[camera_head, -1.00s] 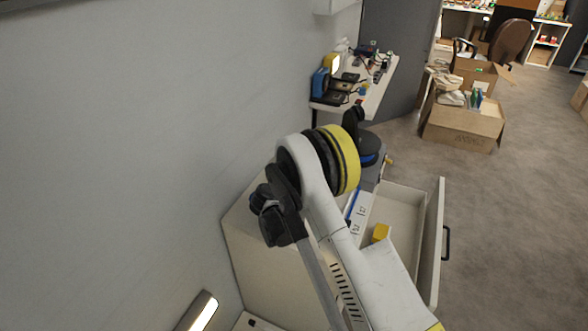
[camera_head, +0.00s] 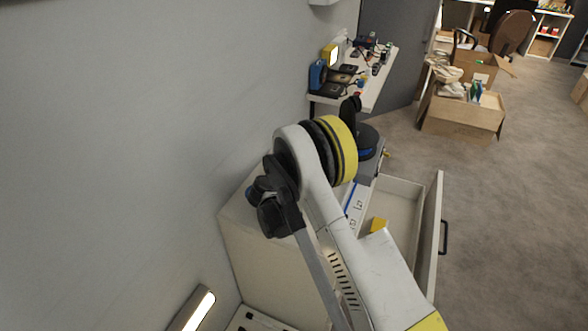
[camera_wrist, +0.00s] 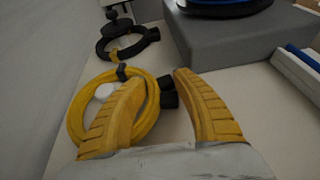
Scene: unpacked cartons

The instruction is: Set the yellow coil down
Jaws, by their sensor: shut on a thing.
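The yellow coil (camera_wrist: 78,118) shows in the wrist view as a looped cable with a dark tie and black ends. My gripper (camera_wrist: 160,77) has its yellow fingers shut on the coil, with the left finger crossing the loop and the black ends between the fingers. The pale cabinet top lies beneath; I cannot tell whether the coil touches it. In the head view my arm hides the gripper and coil.
A black coil (camera_wrist: 108,49) lies farther back. A grey box (camera_wrist: 225,42) bears a dark blue-rimmed object, with a white-and-blue item (camera_wrist: 296,72) at right. The wall is left.

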